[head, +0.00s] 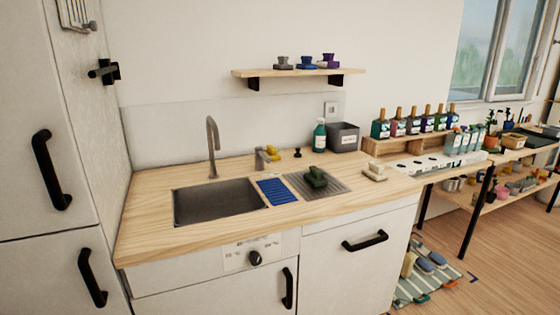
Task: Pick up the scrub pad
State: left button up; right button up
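A dark green lumpy item (315,178), which looks like the scrub pad, lies on a grey ribbed mat (336,185) on the wooden counter (220,235), right of the sink. It is too small to tell its exact shape. A flat blue ribbed piece (277,191) lies between the sink and the grey mat. A pale beige block-like item (375,172) sits on the counter right of the grey mat. Neither of my grippers shows in the head view.
The sink (215,203) has a tall faucet (212,145). A green bottle (319,136) and grey box (343,137) stand behind the mat. A shelf (300,72) hangs above. A bottle rack stands at right. The counter's front strip is clear.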

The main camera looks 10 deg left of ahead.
aim_at(314, 177)
jog(key=i+l+u, duration=0.1)
jog(key=i+l, duration=0.25)
jog(key=i+l+u, duration=0.1)
jog(key=i+l, duration=0.25)
jog(key=l, duration=0.25)
jog(key=i+l+u, duration=0.1)
jog(key=i+l, duration=0.25)
jog(key=l, duration=0.15)
